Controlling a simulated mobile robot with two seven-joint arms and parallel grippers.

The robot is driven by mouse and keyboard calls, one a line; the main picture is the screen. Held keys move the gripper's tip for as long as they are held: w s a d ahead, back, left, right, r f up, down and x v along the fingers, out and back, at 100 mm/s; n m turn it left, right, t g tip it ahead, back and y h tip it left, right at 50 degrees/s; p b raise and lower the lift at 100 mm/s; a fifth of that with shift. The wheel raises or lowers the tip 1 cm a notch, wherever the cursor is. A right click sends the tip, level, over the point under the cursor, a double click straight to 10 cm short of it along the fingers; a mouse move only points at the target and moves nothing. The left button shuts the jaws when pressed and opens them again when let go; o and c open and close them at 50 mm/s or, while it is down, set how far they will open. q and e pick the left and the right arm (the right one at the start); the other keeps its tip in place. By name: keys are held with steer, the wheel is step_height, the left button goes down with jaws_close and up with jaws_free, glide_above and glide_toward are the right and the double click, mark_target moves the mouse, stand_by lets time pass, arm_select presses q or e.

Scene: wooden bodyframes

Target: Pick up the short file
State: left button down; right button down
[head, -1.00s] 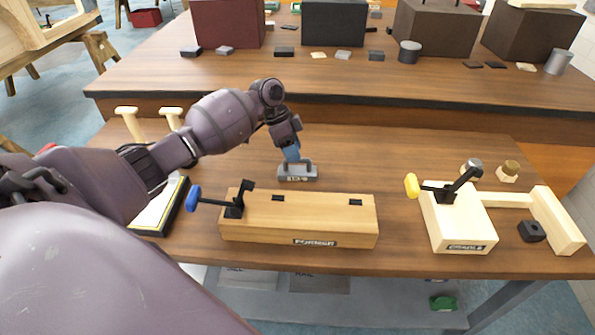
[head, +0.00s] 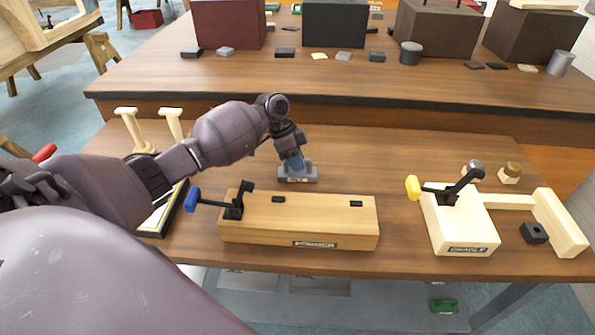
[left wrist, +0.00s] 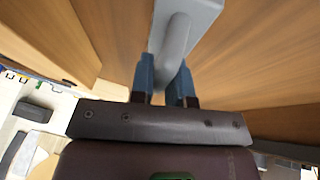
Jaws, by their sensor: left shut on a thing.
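The short file (head: 297,174) is a small grey block with a label on its front and a raised grey handle. It stands on the front table behind the wooden former block. My left gripper (head: 292,162), with blue fingers, reaches down onto it from above. In the left wrist view the fingers (left wrist: 165,80) are shut around the grey handle (left wrist: 178,35) of the file. In the head view the file appears at table level; I cannot tell whether it touches the table. My right gripper is not in view.
The wooden former (head: 298,222) with a blue-handled clamp lies just in front. A pale cradle fixture (head: 460,225) with a yellow-handled clamp stands at the right. Wooden pegs (head: 128,128) stand at the left. A raised back table (head: 330,85) holds boxes and small blocks.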

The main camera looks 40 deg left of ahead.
arm_select(q)
steer(key=shift+r, duration=0.1)
